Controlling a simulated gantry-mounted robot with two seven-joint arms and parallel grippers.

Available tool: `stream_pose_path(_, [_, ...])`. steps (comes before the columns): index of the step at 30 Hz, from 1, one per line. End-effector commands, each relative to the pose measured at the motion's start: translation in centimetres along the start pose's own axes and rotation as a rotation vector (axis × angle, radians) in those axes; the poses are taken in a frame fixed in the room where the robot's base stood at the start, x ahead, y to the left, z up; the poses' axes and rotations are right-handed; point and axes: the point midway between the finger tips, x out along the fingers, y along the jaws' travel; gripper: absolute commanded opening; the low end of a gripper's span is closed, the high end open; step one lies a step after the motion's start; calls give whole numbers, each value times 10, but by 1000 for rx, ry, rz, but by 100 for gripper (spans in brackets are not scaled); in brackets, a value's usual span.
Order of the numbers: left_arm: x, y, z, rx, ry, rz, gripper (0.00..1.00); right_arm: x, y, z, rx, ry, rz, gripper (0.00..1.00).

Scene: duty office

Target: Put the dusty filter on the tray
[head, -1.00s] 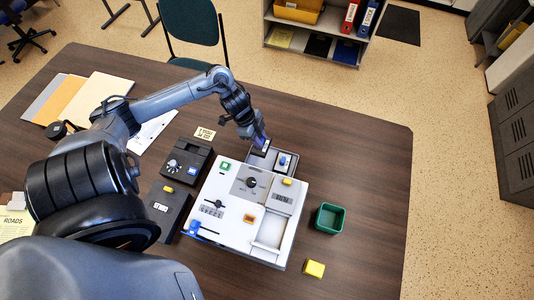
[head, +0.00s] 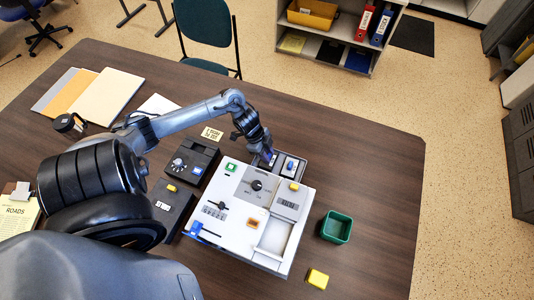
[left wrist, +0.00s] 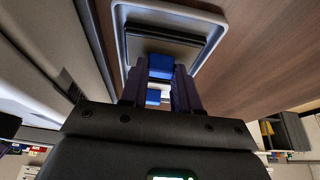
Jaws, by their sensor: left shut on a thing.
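My left gripper (head: 268,157) is at the left part of a grey tray (head: 305,166) behind the white console. In the left wrist view its fingers (left wrist: 158,88) are shut on the blue grip of a dark, flat, square filter (left wrist: 168,44). The filter lies flat against or just above the tray, inside its pale raised rim (left wrist: 119,30); I cannot tell whether it touches. In the head view the gripper mostly hides the filter. A second piece with a blue grip (head: 290,165) is in the right part of the tray. My right gripper is not in view.
The white console (head: 228,195) stands just in front of the tray.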

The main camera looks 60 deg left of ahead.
Motion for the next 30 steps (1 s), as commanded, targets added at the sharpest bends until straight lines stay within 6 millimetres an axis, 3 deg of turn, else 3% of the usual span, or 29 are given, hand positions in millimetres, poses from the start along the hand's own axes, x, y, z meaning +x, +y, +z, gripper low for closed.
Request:
stream_pose_path(7, [3,0,1,1,0,0,0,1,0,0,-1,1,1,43])
stream_pose_path(8, [2,0,1,1,0,0,34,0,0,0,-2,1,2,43])
stream_pose_path(12, [2,0,1,1,0,0,55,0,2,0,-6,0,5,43])
stream_pose_path(23, [-1,0,0,1,0,-1,56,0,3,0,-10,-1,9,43])
stream_pose_path(30, [-29,0,-1,3,-2,-1,56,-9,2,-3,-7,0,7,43])
